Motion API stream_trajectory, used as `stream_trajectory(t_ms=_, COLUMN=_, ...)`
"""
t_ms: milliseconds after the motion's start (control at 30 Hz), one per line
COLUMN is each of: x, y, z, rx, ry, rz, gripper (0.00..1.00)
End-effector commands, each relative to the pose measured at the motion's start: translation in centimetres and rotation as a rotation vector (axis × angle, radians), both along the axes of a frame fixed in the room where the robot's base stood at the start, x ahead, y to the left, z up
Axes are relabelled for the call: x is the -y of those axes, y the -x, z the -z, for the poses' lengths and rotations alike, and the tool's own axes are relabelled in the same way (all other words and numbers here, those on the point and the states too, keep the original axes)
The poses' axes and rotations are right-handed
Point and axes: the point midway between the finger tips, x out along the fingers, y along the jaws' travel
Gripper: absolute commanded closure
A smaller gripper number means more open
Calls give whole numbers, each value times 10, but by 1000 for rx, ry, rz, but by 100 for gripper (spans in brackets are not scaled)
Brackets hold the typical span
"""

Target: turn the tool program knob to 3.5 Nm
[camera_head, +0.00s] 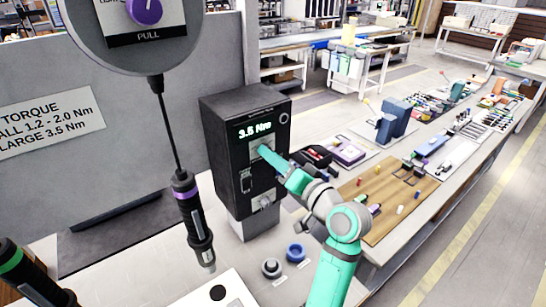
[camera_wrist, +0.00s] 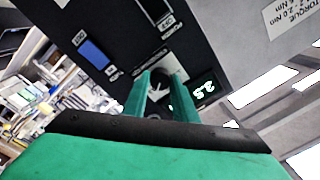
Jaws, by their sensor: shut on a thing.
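The black controller box (camera_head: 225,150) stands on a grey post on the bench. My gripper (camera_head: 264,152) is at the box's front face, just below the display. In the wrist view my gripper's green fingers (camera_wrist: 157,98) are shut on the dark program knob (camera_wrist: 162,77), one finger on each side. The fingers hide part of the knob. In the head view the knob is hidden behind my gripper.
A screwdriver (camera_head: 192,215) hangs on a cord at the left of the box, under a round balancer with a purple knob (camera_head: 145,10). A sign (camera_head: 45,122) reads large 3.5 Nm. Two round parts, grey (camera_head: 271,268) and blue (camera_head: 296,252), sit on the bench.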

Motion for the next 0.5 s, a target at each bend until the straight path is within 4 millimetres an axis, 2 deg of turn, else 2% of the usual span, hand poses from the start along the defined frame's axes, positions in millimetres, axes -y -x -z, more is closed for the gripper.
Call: stream_trajectory(t_ms=500, x=1, y=0, z=0, rx=-45, ry=-62, rz=3, gripper=97)
